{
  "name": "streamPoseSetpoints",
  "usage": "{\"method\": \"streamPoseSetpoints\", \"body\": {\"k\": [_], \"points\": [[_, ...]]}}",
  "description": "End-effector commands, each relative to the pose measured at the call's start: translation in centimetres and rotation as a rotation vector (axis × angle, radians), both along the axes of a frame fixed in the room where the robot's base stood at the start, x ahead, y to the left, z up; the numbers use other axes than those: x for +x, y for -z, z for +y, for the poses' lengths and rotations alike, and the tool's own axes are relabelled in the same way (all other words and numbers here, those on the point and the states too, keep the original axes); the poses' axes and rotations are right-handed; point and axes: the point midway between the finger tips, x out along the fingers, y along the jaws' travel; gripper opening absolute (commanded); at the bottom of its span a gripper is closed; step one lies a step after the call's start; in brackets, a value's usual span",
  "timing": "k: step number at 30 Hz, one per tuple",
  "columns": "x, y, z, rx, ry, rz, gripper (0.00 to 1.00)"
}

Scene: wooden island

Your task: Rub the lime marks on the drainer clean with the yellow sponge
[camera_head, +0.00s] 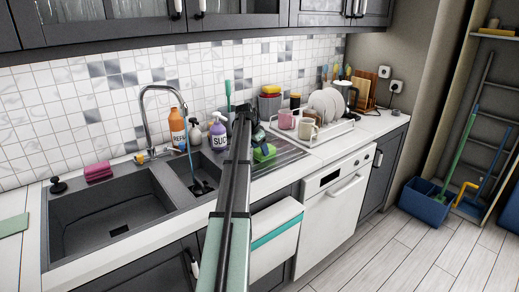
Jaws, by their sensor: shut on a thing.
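The drainer (287,155) is the dark grooved board to the right of the sink bowls. My gripper (260,137) is over its left part, small and partly hidden behind my arm. It is shut on a bright green, sponge-like block (265,153), which sits low at the drainer; I cannot tell whether it touches the surface. I see no plainly yellow sponge in my gripper; the block's other side is hidden. Lime marks cannot be made out at this size, and my arm covers part of the drainer.
A dish rack (312,131) with plates and mugs stands behind and right of the drainer. An orange bottle (177,127) and a purple-labelled bottle (218,134) stand behind the sink (62,207). The tap (146,108) arches over it. A pink sponge stack (98,171) lies at left.

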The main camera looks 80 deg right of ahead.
Motion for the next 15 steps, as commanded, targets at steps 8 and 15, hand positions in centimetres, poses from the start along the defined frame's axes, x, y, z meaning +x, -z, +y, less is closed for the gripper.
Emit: {"method": "streamPoseSetpoints", "body": {"k": [8,15], "points": [[0.09,0.05,-0.1,0.0,0.0,0.0,0.34],[0.35,0.07,-0.4,0.0,0.0,0.0,0.34]]}}
